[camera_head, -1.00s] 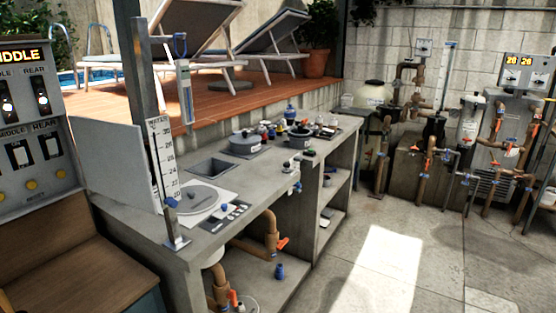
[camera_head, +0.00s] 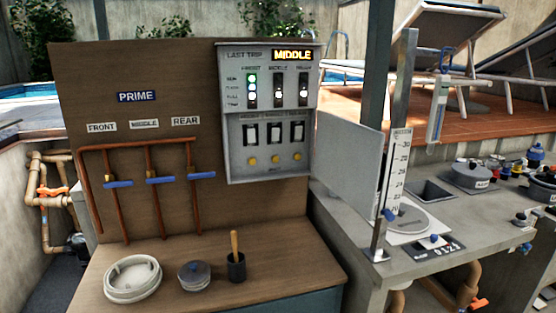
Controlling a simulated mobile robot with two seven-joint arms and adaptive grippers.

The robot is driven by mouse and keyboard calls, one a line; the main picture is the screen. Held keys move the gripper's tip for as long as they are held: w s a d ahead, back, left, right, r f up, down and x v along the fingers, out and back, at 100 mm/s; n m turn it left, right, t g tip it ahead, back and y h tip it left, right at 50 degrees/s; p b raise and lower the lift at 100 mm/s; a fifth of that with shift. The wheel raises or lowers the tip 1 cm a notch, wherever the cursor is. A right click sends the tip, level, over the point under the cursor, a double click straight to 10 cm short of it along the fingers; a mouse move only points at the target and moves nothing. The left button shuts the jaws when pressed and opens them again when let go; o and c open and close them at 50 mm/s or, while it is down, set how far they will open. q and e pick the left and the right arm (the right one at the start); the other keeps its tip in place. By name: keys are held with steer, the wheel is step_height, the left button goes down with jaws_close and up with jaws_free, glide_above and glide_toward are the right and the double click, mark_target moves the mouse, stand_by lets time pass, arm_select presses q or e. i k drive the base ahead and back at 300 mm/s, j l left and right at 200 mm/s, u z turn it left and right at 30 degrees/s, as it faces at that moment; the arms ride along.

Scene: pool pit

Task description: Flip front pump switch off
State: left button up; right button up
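The grey pump control panel (camera_head: 237,107) is mounted on a brown backboard, with its cover door (camera_head: 347,160) swung open to the right. A row of three rocker switches sits in its lower half. The left one (camera_head: 250,134) is below the front column, beside the middle switch (camera_head: 275,133) and the rear switch (camera_head: 298,131). The front column shows a lit green lamp (camera_head: 252,79) near the top. The display (camera_head: 292,55) reads MIDDLE beside "LAST TRIP". The switches are too small to tell which way each is tipped. Neither gripper is in view.
Yellow buttons (camera_head: 275,158) sit below the switches. Left of the panel are copper pipes with blue valve handles (camera_head: 161,180). The wooden counter (camera_head: 205,290) holds a white ring (camera_head: 132,279), a lidded pot (camera_head: 194,275) and a dark cup (camera_head: 236,267). A grey post (camera_head: 394,150) stands right of the door.

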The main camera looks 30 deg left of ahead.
mark_target(251, 131)
steer(key=i+l+u, duration=0.15)
steer(key=l+u, duration=0.3)
steer(key=i+l+u, duration=0.15)
steer(key=u, duration=0.3)
steer(key=l+u, duration=1)
steer(key=l, duration=1.35)
steer(key=i, duration=0.25)
